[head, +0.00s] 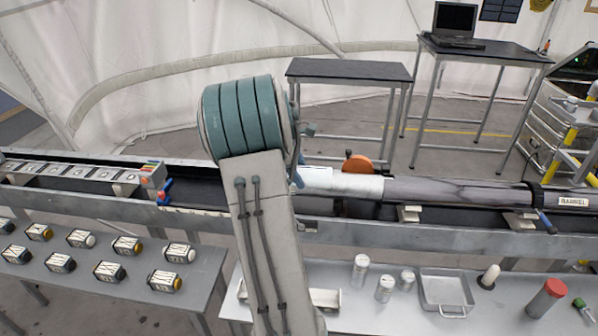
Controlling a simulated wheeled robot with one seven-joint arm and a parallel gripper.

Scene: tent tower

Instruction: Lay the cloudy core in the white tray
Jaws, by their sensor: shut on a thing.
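A pale, whitish cylinder (355,185) that looks like the cloudy core lies level along the long grey trough, in line with the left end of the dark barrel (455,193). Its left end runs toward my arm, which hides what lies behind it. My gripper is hidden behind my own arm, so I cannot see its fingers or what they hold. A white, tray-like piece (326,298) lies on the right-hand bench just right of my arm. My arm covers its left part, and I cannot tell if it is the white tray.
The right-hand bench (400,322) holds several pale jars (384,289), a metal pan (446,290) and a red-capped cylinder (546,298). The left bench (120,316) holds several small labelled blocks (109,271). An orange knob (358,164) sits behind the trough. Dark-topped tables (349,71) stand farther back.

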